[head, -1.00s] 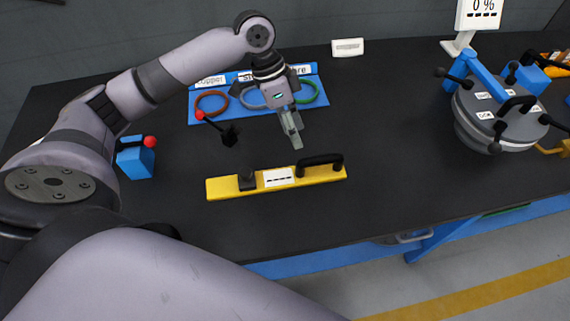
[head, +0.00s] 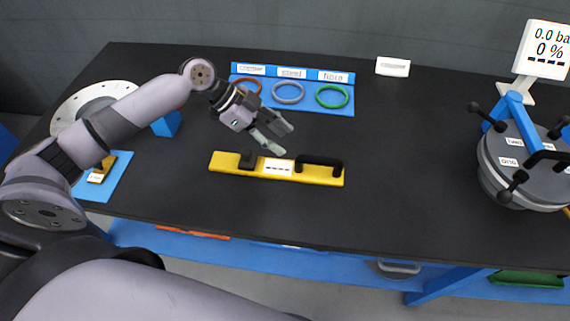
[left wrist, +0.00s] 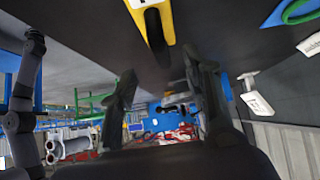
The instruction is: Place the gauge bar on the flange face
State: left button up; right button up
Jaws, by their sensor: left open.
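The gauge bar, a yellow bar (head: 228,163) with a black block, a white label and a black handle, lies on the dark bench in the head view. Its end and handle show at the top of the left wrist view (left wrist: 166,18). My left gripper (head: 277,136) is open and empty, just behind and above the bar's middle, tilted, apart from the handle. A pale round rim (head: 66,108), perhaps the flange face, stands at the far left, partly hidden by my left arm. My right gripper is not in view.
A blue tray (head: 312,104) with red, grey and green rings lies behind the bar. A grey round lid (head: 512,158) with black knobs stands at the right, near a display (head: 543,48). A blue mat (head: 115,172) lies front left. The bench right of the bar is clear.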

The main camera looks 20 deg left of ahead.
aim_at(302, 155)
pick_arm(q)
jog(key=x, duration=0.4)
jog(key=shift+d+f+p, duration=0.1)
jog(key=shift+d+p, duration=0.2)
jog(key=shift+p, duration=0.05)
jog(key=shift+w+d+f, duration=0.1)
jog(key=shift+d+f, duration=0.15)
jog(key=shift+f, duration=0.1)
jog(key=p+x, duration=0.2)
jog(key=x, duration=0.2)
jog(key=shift+d+f, duration=0.1)
jog(key=shift+d, duration=0.1)
jog(key=shift+w+d+f, duration=0.1)
jog(key=shift+d+f, duration=0.05)
jog(key=shift+f, duration=0.1)
jog(key=c, duration=1)
grip_shut()
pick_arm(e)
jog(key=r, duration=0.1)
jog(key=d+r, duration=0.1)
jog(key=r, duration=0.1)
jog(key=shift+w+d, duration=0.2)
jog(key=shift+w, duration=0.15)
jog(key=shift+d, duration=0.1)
pick_arm(q)
jog(key=shift+r, duration=0.1)
